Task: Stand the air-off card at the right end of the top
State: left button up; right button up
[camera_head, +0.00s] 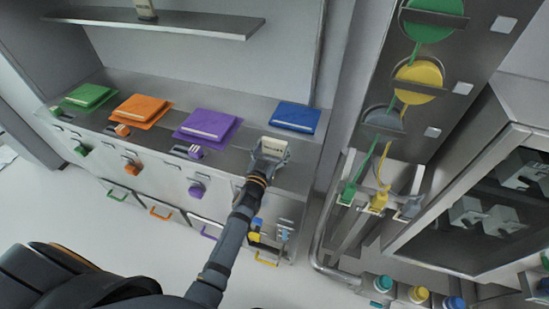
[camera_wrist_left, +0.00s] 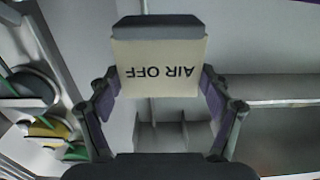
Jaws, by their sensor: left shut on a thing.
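The cream air-off card (camera_head: 274,146) is in my left gripper (camera_head: 268,157), above the right end of the grey bench top (camera_head: 293,180), in front of the blue pad. In the left wrist view the card (camera_wrist_left: 160,68) faces the camera, its "AIR OFF" lettering upside down. The left gripper's fingers (camera_wrist_left: 158,92) close on the card's two sides, and a dark grey base shows at its upper edge. I cannot tell whether the card touches the top. My right gripper is not in view.
Green (camera_head: 88,95), orange (camera_head: 141,109), purple (camera_head: 208,125) and blue (camera_head: 296,116) pads lie along the top. A shelf (camera_head: 185,24) hangs behind. Right of the bench stand pipes and a panel with green (camera_head: 432,18) and yellow (camera_head: 419,77) discs.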

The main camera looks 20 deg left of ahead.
aim_at(275, 154)
pick_arm(q)
jog(key=f+b, duration=0.2)
jog(key=f, duration=0.1)
jog(key=f+b, duration=0.1)
jog(key=shift+w+d+f+b, duration=0.15)
jog(key=shift+w+d+b, duration=0.05)
jog(key=shift+d+b, duration=0.1)
jog(key=shift+r, duration=0.25)
jog(key=shift+a+f, duration=0.1)
jog(key=shift+f, duration=0.1)
jog(key=o, duration=1.1)
jog(key=shift+o, duration=0.2)
jog(key=shift+r, duration=0.1)
jog(key=shift+r+p, duration=0.25)
jog(key=shift+p, duration=0.15)
jog(key=s, duration=1.2)
jog(key=shift+a+f, duration=0.15)
jog(key=shift+f, duration=0.05)
